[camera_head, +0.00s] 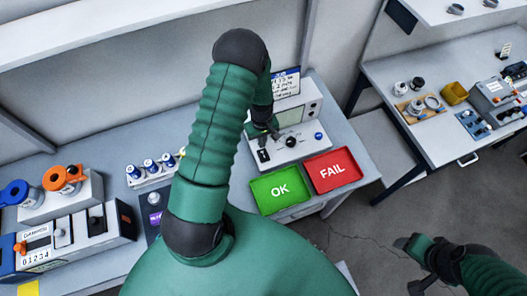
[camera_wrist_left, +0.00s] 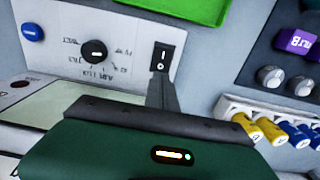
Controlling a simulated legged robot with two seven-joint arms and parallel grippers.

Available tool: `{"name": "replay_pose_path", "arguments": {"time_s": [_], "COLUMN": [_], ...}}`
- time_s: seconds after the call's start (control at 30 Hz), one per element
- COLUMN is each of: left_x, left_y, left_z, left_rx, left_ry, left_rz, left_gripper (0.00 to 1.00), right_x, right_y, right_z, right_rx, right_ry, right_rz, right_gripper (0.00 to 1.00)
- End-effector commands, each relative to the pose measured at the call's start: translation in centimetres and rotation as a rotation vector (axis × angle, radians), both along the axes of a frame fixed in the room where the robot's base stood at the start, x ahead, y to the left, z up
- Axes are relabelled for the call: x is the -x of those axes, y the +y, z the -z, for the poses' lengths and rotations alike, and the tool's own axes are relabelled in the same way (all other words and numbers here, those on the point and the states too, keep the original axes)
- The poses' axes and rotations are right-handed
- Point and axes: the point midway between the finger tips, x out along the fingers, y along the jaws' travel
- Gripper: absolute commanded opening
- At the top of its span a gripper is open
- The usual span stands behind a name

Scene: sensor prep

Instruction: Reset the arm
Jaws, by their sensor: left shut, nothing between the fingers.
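My left arm crosses the middle of the head view, and its gripper (camera_head: 268,131) is over the front of a white instrument with a screen (camera_head: 290,117). The left gripper is shut and empty. In the left wrist view its dark fingers (camera_wrist_left: 161,92) appear just below a black rocker switch (camera_wrist_left: 163,57) on the panel; I cannot tell whether they touch it. A black knob (camera_wrist_left: 95,51) and a blue button (camera_wrist_left: 33,32) are on the same panel. My right gripper (camera_head: 412,262) is at the lower right, over the floor, away from the tables; its jaw state is unclear.
A green OK tray (camera_head: 258,186) and a red FAIL tray (camera_head: 350,165) lie in front of the instrument. Blue-and-white cylinders (camera_head: 150,167) stand in a rack to the left. A device with orange and blue reels (camera_head: 62,180) is far left. Another workbench (camera_head: 385,70) stands right.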

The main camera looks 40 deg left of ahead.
Motion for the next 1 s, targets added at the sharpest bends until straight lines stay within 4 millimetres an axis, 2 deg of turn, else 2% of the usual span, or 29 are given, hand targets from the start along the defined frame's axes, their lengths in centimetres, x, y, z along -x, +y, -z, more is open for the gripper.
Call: {"name": "replay_pose_path", "arguments": {"time_s": [0.03,0.2,0.67,0.77,0.87,1.0], "left_x": [0.0,0.0,-0.1,-0.6,-0.7,1.9], "left_y": [0.0,0.0,-0.1,-1.5,-5.0,-11.0], "left_z": [-0.9,-2.2,-2.1,-2.5,-3.7,-5.5], "left_rx": [-0.001,0.000,-0.001,-0.008,-0.026,-0.066], "left_ry": [0.000,0.000,-0.003,-0.023,-0.067,-0.137], "left_rz": [0.000,0.000,0.007,0.092,0.293,0.660], "left_gripper": [0.00,0.00,0.00,0.00,0.00,0.00], "right_x": [0.0,0.0,0.0,0.0,0.0,0.0], "right_y": [0.0,0.0,0.0,0.0,0.0,0.0], "right_z": [-0.7,-1.7,-1.3,0.8,4.9,10.6], "right_rx": [0.000,0.000,0.000,0.000,0.000,0.000], "right_ry": [0.000,0.000,0.000,0.000,0.000,0.001], "right_rz": [0.000,0.000,0.000,0.000,0.000,0.000], "right_gripper": [0.64,0.64,0.64,0.64,0.64,0.64]}}
